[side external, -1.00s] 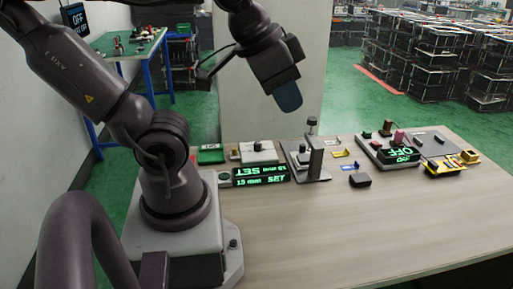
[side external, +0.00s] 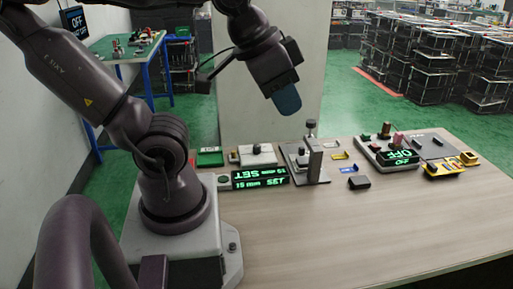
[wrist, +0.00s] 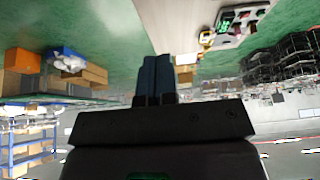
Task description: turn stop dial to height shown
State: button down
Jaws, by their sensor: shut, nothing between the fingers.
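A green-lit display (side external: 260,177) on the table reads "SET" and what looks like "15 mm", with some of the text upside down. Behind it sits a light fixture with a dark knob (side external: 257,150), which may be the stop dial; its marks are too small to read. To its right stands a grey upright post fixture (side external: 313,160) on a plate. My gripper (side external: 288,103) hangs in the air above and behind these fixtures, touching nothing. Its blue fingers (wrist: 155,78) are together and empty in the wrist view.
A second fixture with a green "OFF" display (side external: 402,158) and coloured knobs stands to the right. A yellow block fixture (side external: 445,168), a dark block (side external: 359,182) and a green box (side external: 209,156) lie on the table. The front of the table (side external: 340,235) is clear.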

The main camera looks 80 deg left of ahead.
jog(key=c, duration=1.8)
grip_release()
jog(key=shift+c, duration=0.2)
jog(key=o, duration=0.4)
jog(key=shift+a, duration=0.1)
jog(key=shift+c, duration=0.2)
jog(key=o, duration=0.6)
jog(key=shift+w+a+f+n+g, duration=0.2)
jog(key=shift+a+f+n+g, duration=0.15)
jog(key=shift+a+f, duration=0.25)
jog(key=shift+w+a+f+n+g, duration=0.25)
jog(key=shift+a+f+n, duration=0.1)
jog(key=shift+a+f, duration=0.15)
jog(key=shift+c, duration=0.2)
jog(key=n+g, duration=0.4)
jog(key=n, duration=0.1)
send_over(257, 146)
notch_tip(257, 146, down, 18)
jog(key=f, duration=0.1)
notch_tip(257, 146, down, 11)
jog(key=shift+a+f, duration=0.1)
jog(key=shift+f, duration=0.1)
